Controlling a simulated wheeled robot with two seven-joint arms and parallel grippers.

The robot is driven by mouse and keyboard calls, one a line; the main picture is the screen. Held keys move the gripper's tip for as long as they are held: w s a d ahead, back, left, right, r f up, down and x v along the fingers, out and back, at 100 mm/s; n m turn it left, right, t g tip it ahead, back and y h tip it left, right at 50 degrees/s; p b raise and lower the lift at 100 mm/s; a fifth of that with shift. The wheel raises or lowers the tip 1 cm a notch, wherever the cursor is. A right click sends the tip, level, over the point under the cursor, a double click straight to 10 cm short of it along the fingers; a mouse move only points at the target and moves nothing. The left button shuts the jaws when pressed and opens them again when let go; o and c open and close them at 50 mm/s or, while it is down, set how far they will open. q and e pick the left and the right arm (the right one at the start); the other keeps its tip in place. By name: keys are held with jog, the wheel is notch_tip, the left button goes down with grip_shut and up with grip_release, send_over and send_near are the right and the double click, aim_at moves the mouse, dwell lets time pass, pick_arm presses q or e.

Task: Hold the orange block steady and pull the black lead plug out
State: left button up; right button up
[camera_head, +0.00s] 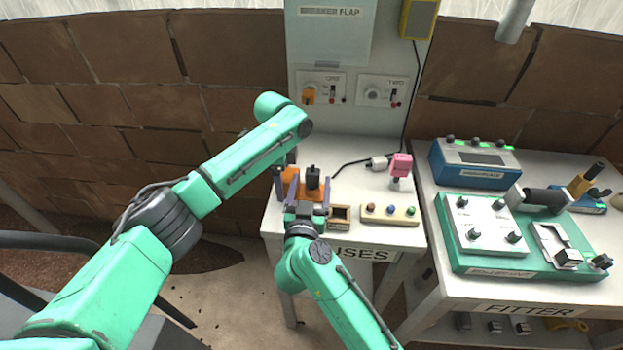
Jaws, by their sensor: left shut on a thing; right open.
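The orange block (290,178) sits at the left front of the white table. The black lead plug (313,178) stands upright at the block. My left gripper (283,180) comes down from my arm at the block's left end and is shut on the orange block; my arm partly hides its jaws. My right gripper (309,195) reaches in from the front.
A small wooden box (340,217) and a strip with coloured knobs (389,215) lie just right of my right gripper. A white plug (378,163) on a black cable and a pink piece (401,165) are behind. A panel (340,90) rises at the back.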

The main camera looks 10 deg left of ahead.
jog(key=shift+w, duration=1.35)
grip_shut()
